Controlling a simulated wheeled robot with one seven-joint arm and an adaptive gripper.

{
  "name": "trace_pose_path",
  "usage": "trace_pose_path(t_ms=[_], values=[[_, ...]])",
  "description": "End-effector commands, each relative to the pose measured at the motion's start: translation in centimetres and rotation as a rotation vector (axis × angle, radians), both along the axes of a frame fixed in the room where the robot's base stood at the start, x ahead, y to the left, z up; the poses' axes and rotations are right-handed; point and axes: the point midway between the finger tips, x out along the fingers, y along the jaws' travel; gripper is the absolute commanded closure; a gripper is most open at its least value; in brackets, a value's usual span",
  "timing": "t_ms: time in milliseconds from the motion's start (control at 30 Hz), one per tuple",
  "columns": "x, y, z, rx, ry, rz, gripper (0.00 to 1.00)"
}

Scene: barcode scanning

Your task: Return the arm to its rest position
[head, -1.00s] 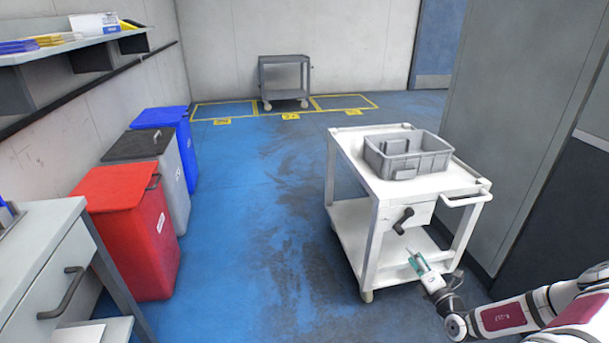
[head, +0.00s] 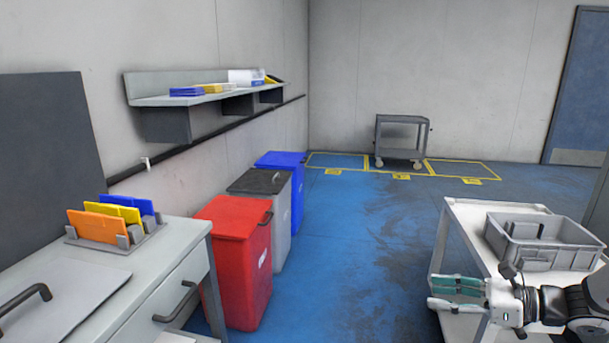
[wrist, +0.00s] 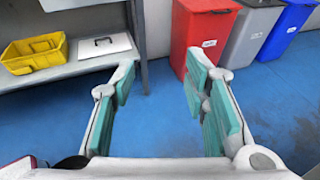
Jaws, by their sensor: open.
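My gripper (head: 458,292) is at the lower right of the head view, in front of the white cart. Its teal-padded fingers point left. In the wrist view my gripper (wrist: 160,95) is open, with nothing between its fingers, and blue floor shows beyond them. My dark wrist and part of the arm show at the right edge of the head view; the rest of the arm is out of the picture.
The white cart (head: 460,225) carries a grey crate (head: 550,257). Red (head: 240,270), grey (head: 277,225) and blue (head: 295,190) bins line the left wall. A desk (head: 185,255) stands at left. In the wrist view a yellow box (wrist: 35,62) sits on a low shelf. Middle floor is clear.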

Motion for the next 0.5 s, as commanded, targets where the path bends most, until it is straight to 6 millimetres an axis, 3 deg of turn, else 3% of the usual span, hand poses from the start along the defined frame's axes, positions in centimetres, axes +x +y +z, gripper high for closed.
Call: trace_pose_path(t_ms=[33,200,500], values=[[-0.8,2.0,1.4,-0.068,-0.021,0.083,0.59],[-4.5,7.5,4.6,-0.274,-0.096,0.357,0.59],[-12.9,13.8,8.9,-0.615,-0.25,0.812,0.59]])
